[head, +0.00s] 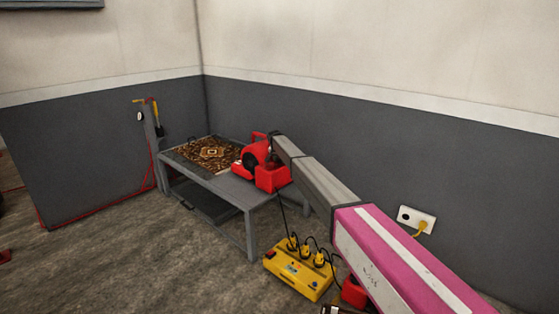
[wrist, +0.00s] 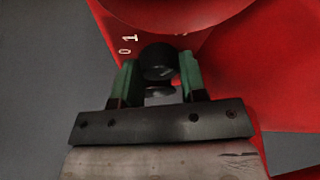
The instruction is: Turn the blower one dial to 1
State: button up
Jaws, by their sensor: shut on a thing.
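The red blower (head: 255,152) stands on the grey table, and my arm reaches over to it from the right. In the wrist view the red blower casing (wrist: 240,70) fills the upper right. Its dial (wrist: 158,60) is a round black knob. Pale marks "0" and "1" are printed on the casing up and left of the knob. My gripper (wrist: 157,75) has its green fingers on both sides of the knob and is shut on it. I cannot tell which mark the dial points to. In the head view my fingers and the dial are not clearly seen.
A wall socket (head: 416,219) is at right. Floor left of the table is mostly clear.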

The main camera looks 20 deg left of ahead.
jog(key=shift+n, duration=0.3)
jog(key=n+y, duration=0.1)
jog(key=n, duration=0.2)
jog(key=shift+d+n+y, duration=0.1)
jog(key=shift+n+y, duration=0.2)
jog(key=shift+y, duration=0.1)
jog(key=n+y, duration=0.1)
jog(key=n, duration=0.2)
jog(key=shift+n+g, duration=0.3)
jog(key=shift+g, duration=0.1)
jog(key=n, duration=0.2)
jog(key=n+g+y, duration=0.1)
jog(key=n, duration=0.1)
jog(key=shift+w+n+y, duration=0.1)
jog(key=shift+n+y, duration=0.2)
jog(key=shift+d+n+g, duration=0.1)
jog(key=shift+n+g, duration=0.6)
jog(key=shift+n, duration=1)
jog(key=o, duration=0.9)
